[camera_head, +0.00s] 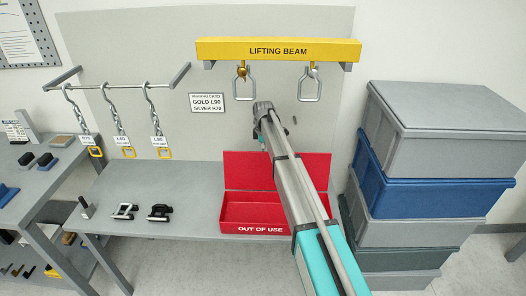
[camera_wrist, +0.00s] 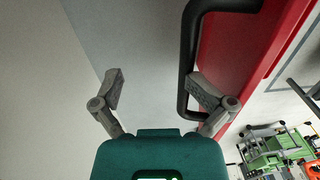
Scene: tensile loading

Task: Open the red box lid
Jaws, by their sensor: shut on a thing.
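The red box (camera_head: 236,209) sits on the grey bench, with "OUT OF USE" on its front. Its red lid (camera_head: 243,168) stands up at the back and the inside shows. My arm crosses in front of the box's right part and hides some of it and the handle. In the wrist view the red lid (camera_wrist: 237,45) is at the right, with a black handle (camera_wrist: 186,65) on it. My gripper (camera_wrist: 158,84) has its fingers around the handle, which lies close to the right finger. Contact with the left finger is not clear.
A yellow lifting beam (camera_head: 280,50) with two hanging links is above the box. Stacked grey and blue bins (camera_head: 430,145) stand close at the right. Chains (camera_head: 116,118) hang from a rack at the left. Two small shackle-like parts (camera_head: 159,212) lie left of the box.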

